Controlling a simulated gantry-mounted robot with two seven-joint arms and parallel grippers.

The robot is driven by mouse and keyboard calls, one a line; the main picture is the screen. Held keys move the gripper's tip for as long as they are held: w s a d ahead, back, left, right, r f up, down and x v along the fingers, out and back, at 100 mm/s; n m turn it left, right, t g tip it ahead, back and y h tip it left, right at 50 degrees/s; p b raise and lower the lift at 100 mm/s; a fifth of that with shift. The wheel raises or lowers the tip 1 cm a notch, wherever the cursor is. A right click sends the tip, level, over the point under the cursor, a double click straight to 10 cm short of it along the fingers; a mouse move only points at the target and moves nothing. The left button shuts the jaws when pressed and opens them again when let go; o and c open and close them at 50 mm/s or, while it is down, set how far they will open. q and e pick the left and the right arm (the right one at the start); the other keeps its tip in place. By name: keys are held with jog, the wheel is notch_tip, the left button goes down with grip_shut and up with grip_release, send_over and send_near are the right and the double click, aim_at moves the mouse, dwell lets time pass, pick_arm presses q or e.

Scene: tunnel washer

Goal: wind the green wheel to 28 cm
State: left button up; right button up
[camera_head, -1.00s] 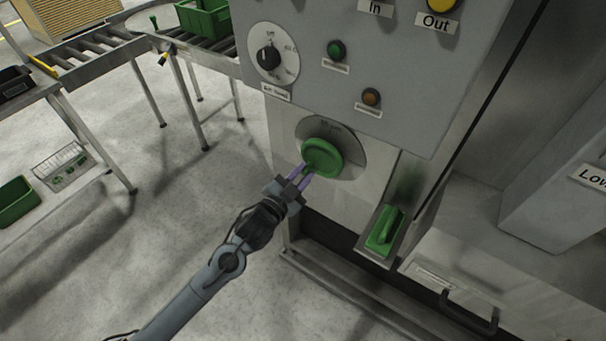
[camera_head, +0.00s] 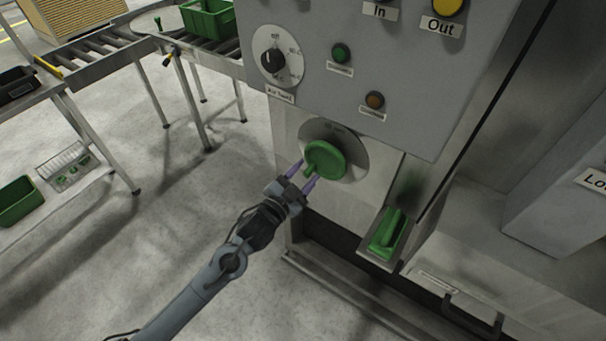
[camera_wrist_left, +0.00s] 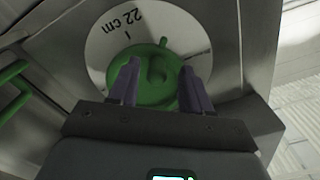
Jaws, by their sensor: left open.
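The green wheel (camera_head: 325,160) sits on a round metal plate (camera_head: 352,150) on the machine's front, below the grey control panel. In the left wrist view the wheel (camera_wrist_left: 155,85) has a small knob at its rim, and its plate (camera_wrist_left: 183,35) reads "22 cm" with a short mark beneath. My left gripper (camera_head: 304,175) is at the wheel's lower left in the head view, its purple fingers apart. In the wrist view the fingers (camera_wrist_left: 158,82) stand to both sides of the wheel's near part; I cannot tell whether they touch it. My right gripper is not in view.
A green handle (camera_head: 388,232) in a metal holder juts out right of and below the wheel. A black dial (camera_head: 272,62), green button (camera_head: 340,53) and brown button (camera_head: 375,100) are on the panel above. Open floor lies left of the machine, before a roller conveyor (camera_head: 95,50).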

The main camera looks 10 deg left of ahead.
pick_arm(q)
jog(key=v, duration=1)
jog(key=shift+s+a, duration=0.25)
jog(key=shift+s, duration=0.1)
jog(key=w+d+n, duration=0.1)
jog(key=w, duration=0.2)
jog(key=w+d+n, duration=0.2)
jog(key=w, duration=0.1)
jog(key=w+d+n, duration=0.2)
jog(key=w, duration=0.2)
jog(key=shift+d+p, duration=0.15)
jog(key=shift+p, duration=0.15)
jog(key=shift+f, duration=0.1)
